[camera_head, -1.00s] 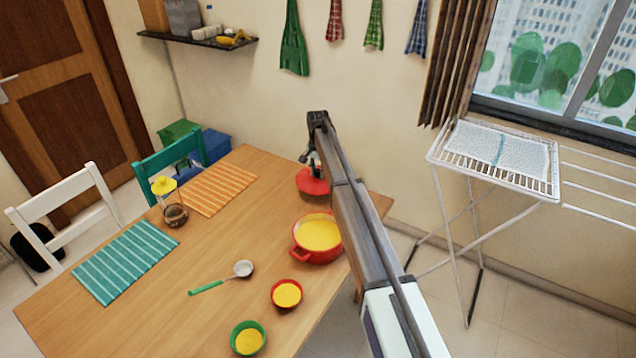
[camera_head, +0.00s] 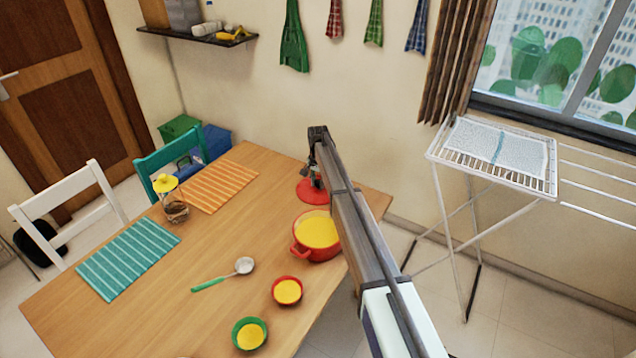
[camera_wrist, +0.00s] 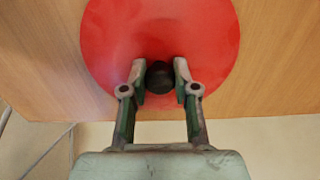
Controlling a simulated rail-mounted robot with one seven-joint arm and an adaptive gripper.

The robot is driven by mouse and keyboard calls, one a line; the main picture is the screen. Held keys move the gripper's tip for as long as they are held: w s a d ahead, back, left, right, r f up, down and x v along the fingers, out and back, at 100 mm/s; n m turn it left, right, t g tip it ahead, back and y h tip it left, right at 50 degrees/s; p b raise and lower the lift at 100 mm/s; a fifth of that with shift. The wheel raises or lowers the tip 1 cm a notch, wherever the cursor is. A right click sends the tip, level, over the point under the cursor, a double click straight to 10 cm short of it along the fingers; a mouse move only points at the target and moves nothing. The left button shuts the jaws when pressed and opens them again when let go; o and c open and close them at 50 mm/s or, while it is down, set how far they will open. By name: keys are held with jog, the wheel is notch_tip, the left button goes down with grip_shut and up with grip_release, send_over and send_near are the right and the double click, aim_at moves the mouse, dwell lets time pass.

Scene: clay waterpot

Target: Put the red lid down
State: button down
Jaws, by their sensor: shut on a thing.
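The red lid (camera_head: 312,192) is at the far right part of the table, just behind the red pot (camera_head: 318,232). In the wrist view the lid (camera_wrist: 160,35) is a flat red disc with a round black knob (camera_wrist: 159,76). My gripper (camera_wrist: 160,72) is shut on the knob, one finger on each side. In the head view my gripper (camera_head: 317,176) is over the lid and partly hidden by my arm. The lid is at or very near the tabletop; I cannot tell whether it touches. The pot is uncovered and holds yellow contents.
A red bowl (camera_head: 288,291) and a green bowl (camera_head: 249,334) stand near the front, with a ladle (camera_head: 224,276) to their left. An orange striped placemat (camera_head: 219,186), a teal one (camera_head: 127,260) and a yellow-topped jar (camera_head: 174,200) are further left. The table's middle is clear.

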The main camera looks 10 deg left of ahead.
aim_at(318, 181)
jog(key=c, duration=0.9)
grip_release()
jog(key=shift+f, duration=0.1)
notch_tip(318, 181, up, 12)
jog(key=b, duration=0.3)
jog(key=shift+b, duration=0.4)
